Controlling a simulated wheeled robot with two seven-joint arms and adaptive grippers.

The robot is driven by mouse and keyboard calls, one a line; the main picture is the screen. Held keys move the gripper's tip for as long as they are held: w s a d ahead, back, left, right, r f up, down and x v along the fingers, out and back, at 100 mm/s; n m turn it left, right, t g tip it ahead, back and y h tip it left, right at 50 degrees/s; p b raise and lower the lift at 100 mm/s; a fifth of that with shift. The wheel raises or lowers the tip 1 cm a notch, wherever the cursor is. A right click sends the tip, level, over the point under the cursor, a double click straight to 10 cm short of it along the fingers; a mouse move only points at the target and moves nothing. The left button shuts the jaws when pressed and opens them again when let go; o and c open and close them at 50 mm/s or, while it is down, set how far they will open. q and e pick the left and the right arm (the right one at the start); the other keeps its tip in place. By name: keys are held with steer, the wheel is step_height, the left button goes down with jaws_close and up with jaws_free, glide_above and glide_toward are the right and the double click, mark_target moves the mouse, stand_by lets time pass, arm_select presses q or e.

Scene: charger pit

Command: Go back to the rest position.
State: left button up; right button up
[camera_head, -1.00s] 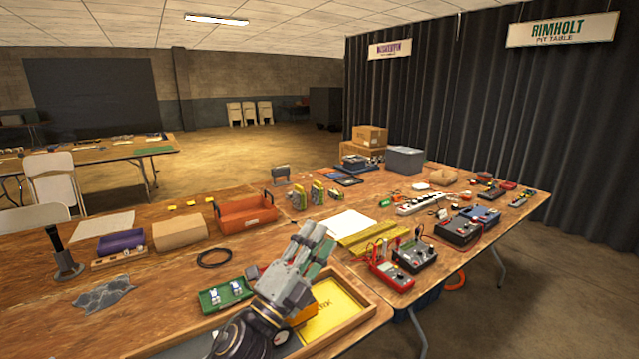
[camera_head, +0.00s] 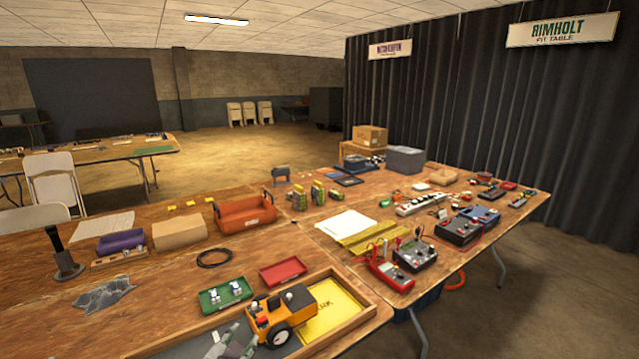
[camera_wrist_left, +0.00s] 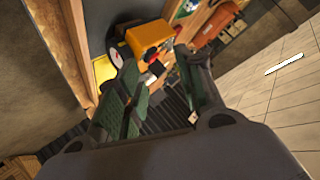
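My left gripper (camera_head: 236,343) shows only by its fingertips at the bottom edge of the head view, in front of the orange wheeled vehicle. In the left wrist view its two green-padded fingers (camera_wrist_left: 160,100) stand apart with nothing between them. The orange vehicle (camera_head: 287,314) stands in the wooden tray and appears beyond the fingers in the left wrist view (camera_wrist_left: 150,38). My right gripper is in neither view.
The wooden tray (camera_head: 372,301) has a yellow panel (camera_head: 335,309). A green dish (camera_head: 224,295) and a red dish (camera_head: 283,271) lie behind it.

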arm_select(q)
steer(key=s+a+f+n+g, duration=0.2)
steer(key=s+f+g, duration=0.2)
steer(key=s+f, duration=0.4)
steer(key=s+a+f+n+g, duration=0.2)
steer(key=s+f+g, duration=0.3)
steer(key=s, duration=0.5)
step_height(320, 180, down, 31)
steer(key=s+a+g, duration=0.1)
steer(key=s+a, duration=0.1)
steer(key=s+a+f, duration=0.4)
steer(key=s+f, duration=0.6)
steer(key=s+a+f+g+p, duration=0.1)
steer(key=s+a+f, duration=0.3)
steer(key=s+f, duration=0.6)
steer(key=shift+s+y+p, duration=0.3)
steer(key=shift+s, duration=0.05)
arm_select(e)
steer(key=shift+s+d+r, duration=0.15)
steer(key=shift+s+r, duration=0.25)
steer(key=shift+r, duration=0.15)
arm_select(q)
steer(key=shift+s, duration=0.1)
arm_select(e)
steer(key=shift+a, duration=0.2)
